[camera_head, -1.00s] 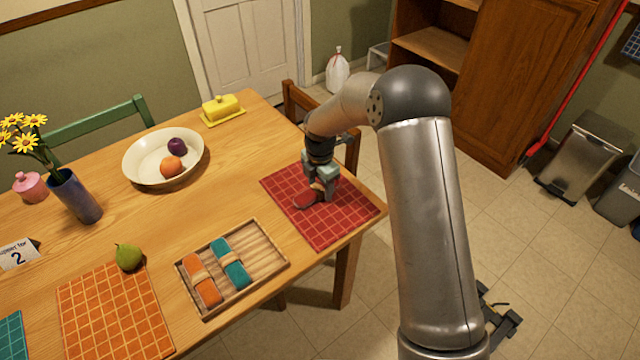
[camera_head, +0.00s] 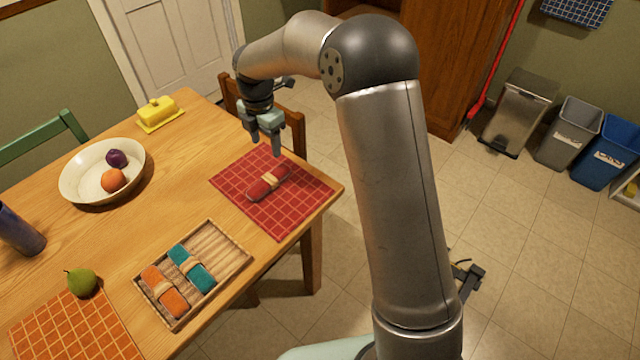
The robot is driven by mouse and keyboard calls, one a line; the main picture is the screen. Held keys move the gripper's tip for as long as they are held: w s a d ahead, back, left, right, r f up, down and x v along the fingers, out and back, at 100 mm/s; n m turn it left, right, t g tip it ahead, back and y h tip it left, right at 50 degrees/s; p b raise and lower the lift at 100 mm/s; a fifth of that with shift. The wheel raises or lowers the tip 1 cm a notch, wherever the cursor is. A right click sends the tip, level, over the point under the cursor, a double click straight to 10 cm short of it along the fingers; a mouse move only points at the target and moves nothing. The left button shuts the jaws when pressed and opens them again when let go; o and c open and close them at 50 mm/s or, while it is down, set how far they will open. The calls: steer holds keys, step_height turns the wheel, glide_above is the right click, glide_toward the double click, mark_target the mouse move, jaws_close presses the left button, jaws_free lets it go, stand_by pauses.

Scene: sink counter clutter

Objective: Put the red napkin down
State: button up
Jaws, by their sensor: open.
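The red napkin (camera_head: 262,188), rolled with a tan band around its middle, lies on the red checkered placemat (camera_head: 290,219) at the table's right end. My gripper (camera_head: 265,148) is open and empty above the napkin, apart from it, with its fingers pointing down. The whole napkin roll shows.
A wooden tray (camera_head: 228,248) holds an orange napkin (camera_head: 165,291) and a teal napkin (camera_head: 192,268). A white bowl (camera_head: 75,181) with two fruits, a yellow butter dish (camera_head: 158,112), a green pear (camera_head: 82,283) and an orange placemat (camera_head: 75,335) are also on the table. A wooden chair (camera_head: 292,127) stands behind the red placemat.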

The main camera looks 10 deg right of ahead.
steer(key=s+d+r+m, duration=0.4)
steer(key=s+d+m, duration=0.1)
steer(key=s+m, duration=0.15)
steer(key=s+d+r+m, duration=0.3)
steer(key=s+d+m, duration=0.25)
steer(key=s, duration=0.25)
steer(key=s+d+m, duration=0.2)
steer(key=s+m, duration=0.5)
steer(key=s, duration=0.2)
steer(key=s+d+f+m, duration=0.1)
steer(key=s+d+m, duration=0.2)
steer(key=s+m, duration=0.3)
steer(key=s, duration=0.3)
steer(key=shift+s+d+f+m, duration=0.2)
steer(key=shift+s+f+m, duration=0.05)
steer(key=shift+m, duration=0.15)
